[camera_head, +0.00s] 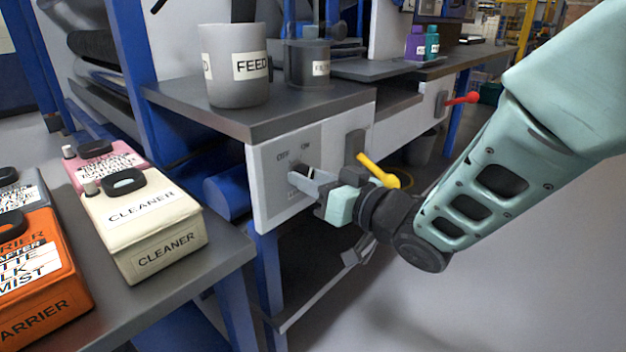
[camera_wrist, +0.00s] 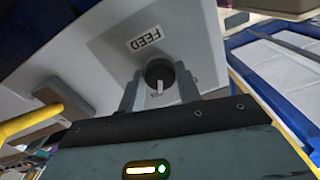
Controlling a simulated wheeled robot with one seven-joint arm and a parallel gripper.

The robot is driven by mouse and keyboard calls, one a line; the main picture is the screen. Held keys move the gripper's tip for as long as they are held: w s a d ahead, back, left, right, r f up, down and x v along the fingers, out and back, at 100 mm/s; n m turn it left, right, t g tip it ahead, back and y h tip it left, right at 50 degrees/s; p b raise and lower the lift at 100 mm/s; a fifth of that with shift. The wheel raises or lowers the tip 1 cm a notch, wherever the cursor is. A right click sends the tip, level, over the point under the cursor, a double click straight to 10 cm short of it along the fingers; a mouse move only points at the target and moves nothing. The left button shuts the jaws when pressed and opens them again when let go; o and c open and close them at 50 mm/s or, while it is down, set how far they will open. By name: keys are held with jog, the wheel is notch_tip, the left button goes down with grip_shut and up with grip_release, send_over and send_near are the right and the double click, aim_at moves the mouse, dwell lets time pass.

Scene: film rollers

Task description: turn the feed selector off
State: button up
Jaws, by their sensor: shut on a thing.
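The feed selector (camera_wrist: 157,70) is a dark round knob with a white pointer mark on a pale panel. The pointer aims toward the bottom of the wrist view. A FEED label (camera_wrist: 146,39) is on the panel beside the knob. My gripper (camera_wrist: 160,84) has one finger on each side of the knob, shut on it. In the head view, my gripper (camera_head: 296,178) reaches the front panel (camera_head: 262,192) under the grey bench top and mostly hides the knob. Small position labels show above it there; which position the pointer marks I cannot tell.
A yellow lever (camera_head: 378,170) sits close to the right of my gripper; a red lever (camera_head: 463,99) is farther back. A FEED cup (camera_head: 234,68) and a dark container (camera_head: 308,66) stand on the bench above. A cleaner jug (camera_head: 143,222) and other jugs stand on the left table.

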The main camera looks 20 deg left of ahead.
jog(key=n+b, duration=0.4)
jog(key=n, duration=0.6)
jog(key=shift+f+n, duration=0.1)
jog(key=shift+n, duration=0.3)
jog(key=shift+b, duration=0.3)
jog(key=o, duration=1)
jog(key=shift+c, duration=0.2)
jog(key=p+v, duration=0.3)
jog(key=v, duration=1.4)
jog(key=shift+d, duration=0.25)
